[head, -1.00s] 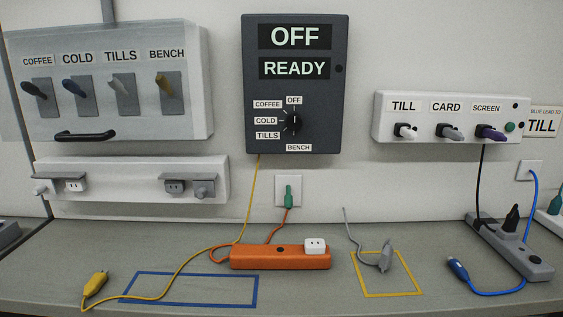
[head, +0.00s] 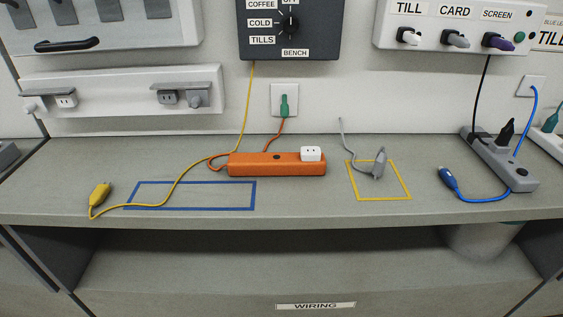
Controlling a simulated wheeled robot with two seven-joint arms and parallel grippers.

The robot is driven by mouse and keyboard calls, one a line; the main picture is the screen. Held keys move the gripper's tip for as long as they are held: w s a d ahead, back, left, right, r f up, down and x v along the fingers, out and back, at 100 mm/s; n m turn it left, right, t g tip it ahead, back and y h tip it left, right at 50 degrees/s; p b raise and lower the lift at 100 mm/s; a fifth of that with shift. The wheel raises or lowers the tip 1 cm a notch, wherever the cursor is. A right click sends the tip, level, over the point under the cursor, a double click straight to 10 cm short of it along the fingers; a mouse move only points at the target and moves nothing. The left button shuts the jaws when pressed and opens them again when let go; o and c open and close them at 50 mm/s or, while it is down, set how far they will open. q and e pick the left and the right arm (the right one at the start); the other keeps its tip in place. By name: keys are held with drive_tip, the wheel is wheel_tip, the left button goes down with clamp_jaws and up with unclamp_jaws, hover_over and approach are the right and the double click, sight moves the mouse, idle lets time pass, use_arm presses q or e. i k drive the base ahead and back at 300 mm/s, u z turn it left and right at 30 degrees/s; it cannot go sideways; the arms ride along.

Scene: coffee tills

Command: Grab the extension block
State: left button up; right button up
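The orange extension block (head: 260,165) lies on the grey bench near the middle, between the blue outline and the yellow outline. Neither of my grippers shows in the head view.
A yellow plug (head: 100,194) and its lead lie left, crossing the blue outline (head: 190,208). A grey plug (head: 379,163) lies in the yellow outline (head: 384,198). Right are a blue plug (head: 448,178) and a grey power strip (head: 500,160). The bench front is clear.

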sight(311, 161)
drive_tip(key=k, duration=0.5)
drive_tip(key=u, duration=0.85)
drive_tip(key=i, duration=0.8)
drive_tip(key=z, duration=0.4)
